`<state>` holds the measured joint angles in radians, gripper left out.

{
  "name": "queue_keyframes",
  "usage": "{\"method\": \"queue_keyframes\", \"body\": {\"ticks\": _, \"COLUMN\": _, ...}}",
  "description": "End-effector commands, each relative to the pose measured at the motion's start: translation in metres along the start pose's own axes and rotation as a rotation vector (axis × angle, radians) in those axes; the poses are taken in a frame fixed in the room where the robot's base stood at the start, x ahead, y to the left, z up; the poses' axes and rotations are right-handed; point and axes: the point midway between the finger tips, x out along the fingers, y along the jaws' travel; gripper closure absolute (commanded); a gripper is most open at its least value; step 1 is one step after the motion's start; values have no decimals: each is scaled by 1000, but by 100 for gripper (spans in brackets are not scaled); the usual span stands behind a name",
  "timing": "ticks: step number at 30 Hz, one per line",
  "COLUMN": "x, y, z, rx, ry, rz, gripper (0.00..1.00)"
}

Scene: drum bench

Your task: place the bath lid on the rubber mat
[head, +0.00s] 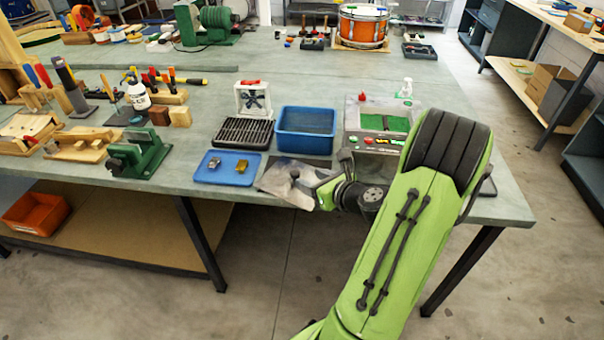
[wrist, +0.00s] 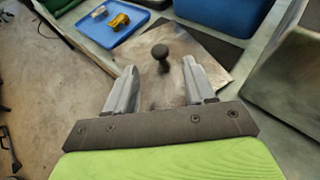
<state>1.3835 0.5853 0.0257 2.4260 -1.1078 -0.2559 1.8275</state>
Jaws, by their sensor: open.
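The bath lid (head: 277,183) is a thin metal sheet at the bench's front edge. It also shows in the wrist view (wrist: 205,67), with a dark round knob (wrist: 161,53) standing up from it. A dark flat sheet, which looks like the rubber mat (wrist: 212,40), shows behind the lid; the lid appears to overlap its near part. I cannot tell whether the lid lies flat or touches the bench. My gripper (wrist: 160,71) is open, its fingers to either side of the knob in the picture. In the head view my gripper (head: 306,182) is partly hidden by my wrist.
A blue tray (head: 210,178) with two small parts lies left of the lid. A blue bin (head: 305,131) stands behind the mat. A grey machine (head: 352,140) with a green inside stands to the right. A black rack (head: 243,134) is behind the tray.

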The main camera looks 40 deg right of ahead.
Motion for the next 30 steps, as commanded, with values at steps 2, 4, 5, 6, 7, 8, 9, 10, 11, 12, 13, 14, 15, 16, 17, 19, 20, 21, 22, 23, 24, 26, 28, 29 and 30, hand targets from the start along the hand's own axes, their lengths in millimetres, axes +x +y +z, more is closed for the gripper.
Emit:
{"method": "queue_keyframes", "body": {"ticks": 2, "x": -23, "y": -2, "z": 2, "rx": 4, "ry": 1, "rz": -6, "gripper": 46}}
{"method": "queue_keyframes", "body": {"ticks": 4, "x": -38, "y": -1, "z": 2, "rx": 3, "ry": -1, "rz": -5, "gripper": 46}}
{"method": "queue_keyframes", "body": {"ticks": 5, "x": -44, "y": -1, "z": 2, "rx": 3, "ry": 1, "rz": -4, "gripper": 46}}
{"method": "queue_keyframes", "body": {"ticks": 6, "x": -50, "y": -1, "z": 2, "rx": 1, "ry": 1, "rz": -3, "gripper": 46}}
{"method": "queue_keyframes", "body": {"ticks": 7, "x": -53, "y": -1, "z": 1, "rx": 2, "ry": 1, "rz": -2, "gripper": 46}}
{"method": "queue_keyframes", "body": {"ticks": 8, "x": -56, "y": 0, "z": 1, "rx": 2, "ry": 0, "rz": -2, "gripper": 46}}
{"method": "queue_keyframes", "body": {"ticks": 9, "x": -59, "y": 1, "z": 2, "rx": -3, "ry": 0, "rz": 2, "gripper": 46}}
{"method": "queue_keyframes", "body": {"ticks": 10, "x": -59, "y": 3, "z": 2, "rx": -18, "ry": 4, "rz": 9, "gripper": 46}}
{"method": "queue_keyframes", "body": {"ticks": 11, "x": -58, "y": 8, "z": 4, "rx": -49, "ry": 11, "rz": 25, "gripper": 46}}
{"method": "queue_keyframes", "body": {"ticks": 12, "x": -54, "y": 21, "z": 7, "rx": -122, "ry": 30, "rz": 64, "gripper": 46}}
{"method": "queue_keyframes", "body": {"ticks": 13, "x": -51, "y": 33, "z": 9, "rx": -202, "ry": 49, "rz": 104, "gripper": 46}}
{"method": "queue_keyframes", "body": {"ticks": 14, "x": -47, "y": 49, "z": 12, "rx": -303, "ry": 71, "rz": 154, "gripper": 46}}
{"method": "queue_keyframes", "body": {"ticks": 15, "x": -43, "y": 74, "z": 16, "rx": -467, "ry": 101, "rz": 234, "gripper": 46}}
{"method": "queue_keyframes", "body": {"ticks": 16, "x": -42, "y": 94, "z": 17, "rx": -604, "ry": 124, "rz": 301, "gripper": 46}}
{"method": "queue_keyframes", "body": {"ticks": 17, "x": -42, "y": 113, "z": 18, "rx": -749, "ry": 143, "rz": 369, "gripper": 46}}
{"method": "queue_keyframes", "body": {"ticks": 19, "x": -50, "y": 154, "z": 18, "rx": -1091, "ry": 174, "rz": 522, "gripper": 46}}
{"method": "queue_keyframes", "body": {"ticks": 20, "x": -55, "y": 169, "z": 18, "rx": -1241, "ry": 179, "rz": 585, "gripper": 46}}
{"method": "queue_keyframes", "body": {"ticks": 21, "x": -65, "y": 188, "z": 19, "rx": -1446, "ry": 180, "rz": 669, "gripper": 46}}
{"method": "queue_keyframes", "body": {"ticks": 22, "x": -74, "y": 201, "z": 20, "rx": -1602, "ry": 174, "rz": 729, "gripper": 46}}
{"method": "queue_keyframes", "body": {"ticks": 23, "x": -84, "y": 213, "z": 21, "rx": -1759, "ry": 164, "rz": 786, "gripper": 46}}
{"method": "queue_keyframes", "body": {"ticks": 24, "x": -98, "y": 226, "z": 24, "rx": -1965, "ry": 144, "rz": 855, "gripper": 46}}
{"method": "queue_keyframes", "body": {"ticks": 26, "x": -123, "y": 241, "z": 28, "rx": -2263, "ry": 98, "rz": 941, "gripper": 46}}
{"method": "queue_keyframes", "body": {"ticks": 28, "x": -153, "y": 252, "z": 34, "rx": -2561, "ry": 28, "rz": 1012, "gripper": 46}}
{"method": "queue_keyframes", "body": {"ticks": 29, "x": -164, "y": 254, "z": 36, "rx": -2666, "ry": -2, "rz": 1030, "gripper": 46}}
{"method": "queue_keyframes", "body": {"ticks": 30, "x": -178, "y": 255, "z": 38, "rx": -2785, "ry": -44, "rz": 1049, "gripper": 46}}
